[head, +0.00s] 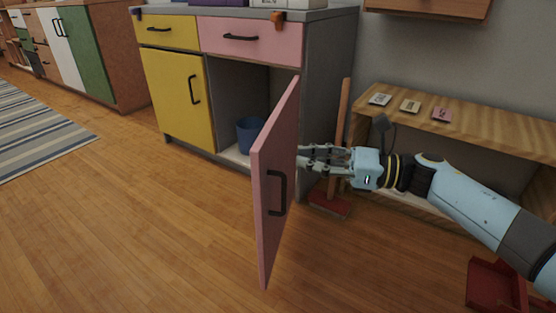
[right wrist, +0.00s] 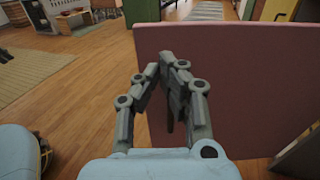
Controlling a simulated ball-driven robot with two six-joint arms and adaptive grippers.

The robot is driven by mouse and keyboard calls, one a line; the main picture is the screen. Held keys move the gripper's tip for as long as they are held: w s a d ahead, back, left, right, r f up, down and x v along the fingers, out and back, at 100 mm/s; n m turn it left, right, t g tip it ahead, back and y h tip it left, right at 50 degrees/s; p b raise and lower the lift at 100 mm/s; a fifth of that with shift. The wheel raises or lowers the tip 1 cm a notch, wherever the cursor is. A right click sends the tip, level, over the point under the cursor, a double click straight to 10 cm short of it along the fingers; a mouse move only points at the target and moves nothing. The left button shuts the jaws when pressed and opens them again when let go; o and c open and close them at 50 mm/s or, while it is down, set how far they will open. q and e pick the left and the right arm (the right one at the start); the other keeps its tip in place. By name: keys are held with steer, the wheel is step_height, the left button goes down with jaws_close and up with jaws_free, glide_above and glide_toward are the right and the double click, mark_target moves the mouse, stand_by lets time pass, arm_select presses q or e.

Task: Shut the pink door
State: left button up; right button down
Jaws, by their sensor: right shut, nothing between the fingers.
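The pink door (head: 274,190) stands wide open, swung out from the grey cabinet into the room. My left gripper is not in view.
The cabinet's opening holds a blue bin (head: 250,134). A yellow door (head: 181,92) is shut to its left. A broom (head: 332,203) and a wooden bench (head: 480,133) stand right of the cabinet. A red dustpan (head: 496,288) lies at lower right. The floor left of the door is clear.

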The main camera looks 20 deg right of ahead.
mark_target(265, 154)
steer(key=b+x, duration=0.1)
steer(key=x, duration=0.4)
steer(key=shift+w+a, duration=0.2)
steer(key=shift+a, duration=0.15)
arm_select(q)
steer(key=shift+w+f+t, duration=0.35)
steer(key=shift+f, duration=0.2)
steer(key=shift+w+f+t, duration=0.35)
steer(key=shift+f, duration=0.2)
arm_select(e)
steer(key=shift+a, duration=0.1)
steer(key=shift+w+a, duration=0.1)
